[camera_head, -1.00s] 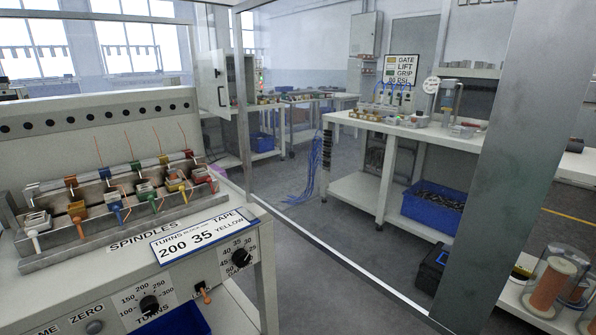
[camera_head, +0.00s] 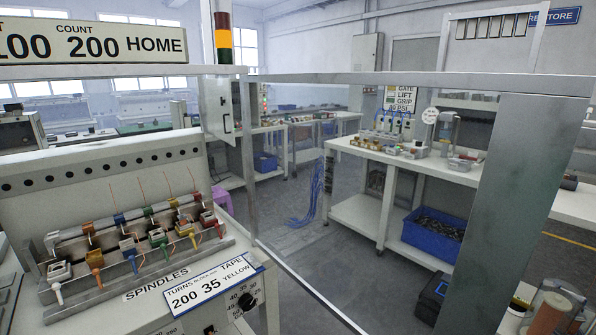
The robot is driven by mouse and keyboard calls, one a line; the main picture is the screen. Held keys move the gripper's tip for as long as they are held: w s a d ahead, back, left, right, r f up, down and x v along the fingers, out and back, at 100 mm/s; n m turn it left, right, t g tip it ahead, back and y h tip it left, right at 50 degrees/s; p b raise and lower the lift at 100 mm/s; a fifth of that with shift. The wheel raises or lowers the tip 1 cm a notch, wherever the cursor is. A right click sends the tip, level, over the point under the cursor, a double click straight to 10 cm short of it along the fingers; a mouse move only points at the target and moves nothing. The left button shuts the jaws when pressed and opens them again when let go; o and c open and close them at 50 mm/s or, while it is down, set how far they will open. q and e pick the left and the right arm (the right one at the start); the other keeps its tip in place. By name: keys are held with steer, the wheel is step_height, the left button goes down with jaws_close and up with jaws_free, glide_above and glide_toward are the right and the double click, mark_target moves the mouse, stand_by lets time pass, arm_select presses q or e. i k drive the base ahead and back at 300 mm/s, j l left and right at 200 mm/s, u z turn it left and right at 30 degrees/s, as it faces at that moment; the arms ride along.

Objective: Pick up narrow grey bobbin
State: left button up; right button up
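The winding machine (camera_head: 110,170) stands at the left, with a row of coloured spindles under a SPINDLES label. Small pale grey-white bobbins sit on the spindles; the nearest one (camera_head: 60,269) is at the left end, above a white lever. I cannot tell which of them, if any, is the narrow grey bobbin, as they are small in the picture. Neither of my grippers is in view.
A sign (camera_head: 183,290) on the machine reads turns 200, 35, tape yellow. A metal-framed clear guard (camera_head: 520,180) stands to the right. Beyond it are a white bench (camera_head: 460,178) and a blue bin of dark parts (camera_head: 433,228). Copper-coloured spools (camera_head: 551,312) stand at lower right.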

mark_target(181, 218)
steer(key=k+u, duration=0.3)
steer(key=k+j+u, duration=0.15)
steer(key=k+u, duration=0.15)
steer(key=i+l+u, duration=0.15)
steer(key=l+u, duration=0.3)
steer(key=l, duration=0.15)
steer(key=l+u, duration=0.4)
steer(key=l, duration=0.25)
steer(key=l+u, duration=0.45)
steer(key=l, duration=0.2)
steer(key=k+l, duration=0.1)
steer(key=l, duration=1.5)
steer(key=k, duration=0.05)
